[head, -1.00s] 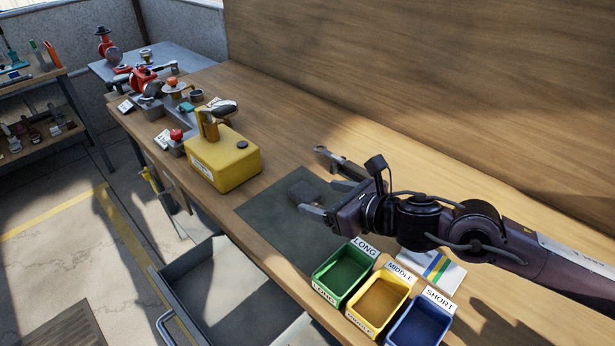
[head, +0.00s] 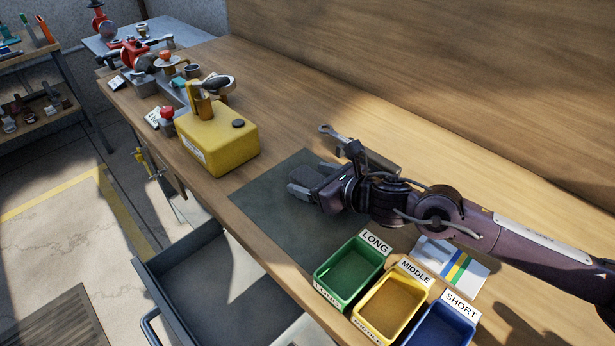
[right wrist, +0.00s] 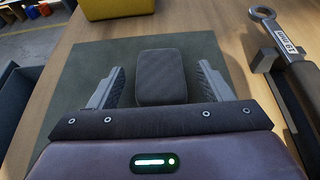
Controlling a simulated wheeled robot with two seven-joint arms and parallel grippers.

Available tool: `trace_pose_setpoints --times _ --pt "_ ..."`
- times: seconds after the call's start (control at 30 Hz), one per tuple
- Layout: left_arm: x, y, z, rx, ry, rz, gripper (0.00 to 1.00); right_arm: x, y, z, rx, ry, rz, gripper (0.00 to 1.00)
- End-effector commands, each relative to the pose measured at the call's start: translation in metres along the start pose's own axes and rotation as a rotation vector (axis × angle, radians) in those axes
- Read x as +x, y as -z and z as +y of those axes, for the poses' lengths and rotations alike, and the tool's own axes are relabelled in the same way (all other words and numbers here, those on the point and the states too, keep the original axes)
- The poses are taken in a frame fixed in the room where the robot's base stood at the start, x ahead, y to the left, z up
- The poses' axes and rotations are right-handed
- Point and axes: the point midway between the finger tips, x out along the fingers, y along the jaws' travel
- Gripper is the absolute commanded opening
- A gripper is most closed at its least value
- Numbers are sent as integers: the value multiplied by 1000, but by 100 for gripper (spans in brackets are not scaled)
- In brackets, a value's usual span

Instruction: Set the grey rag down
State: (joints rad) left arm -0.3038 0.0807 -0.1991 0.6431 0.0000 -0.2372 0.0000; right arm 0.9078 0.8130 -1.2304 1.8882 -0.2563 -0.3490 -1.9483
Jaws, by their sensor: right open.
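The grey rag (right wrist: 161,77) is a dark folded pad in the right wrist view, over the dark mat (right wrist: 75,65). It lies between the two fingers of my right gripper (right wrist: 158,86), with a gap on each side. The gripper is open. In the head view my right gripper (head: 309,181) is low over the mat (head: 262,205), and the rag is mostly covered by it there. Whether the rag's underside touches the mat is hard to see. My left gripper is out of view.
A ring-ended wrench (head: 345,142) lies just behind my right gripper. Green (head: 350,270), yellow (head: 390,305) and blue (head: 437,330) bins line the front. A yellow box (head: 215,142) stands left of the mat. An open drawer (head: 200,285) sticks out below.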

Motion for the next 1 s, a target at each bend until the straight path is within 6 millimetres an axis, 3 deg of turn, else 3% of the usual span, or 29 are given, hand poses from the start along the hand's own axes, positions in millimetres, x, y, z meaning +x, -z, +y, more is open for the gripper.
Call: trace_pose_setpoints --times 0.13,0.4,0.8,1.0 --pt "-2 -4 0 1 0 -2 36 17 -2 0 0 -1 -1 73" --pt "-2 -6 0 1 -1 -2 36 20 -1 0 -1 -1 -1 73" --pt "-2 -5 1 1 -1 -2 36 20 -1 0 -1 0 -1 22" --pt "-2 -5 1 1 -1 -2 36 20 -1 0 -1 0 -1 21"
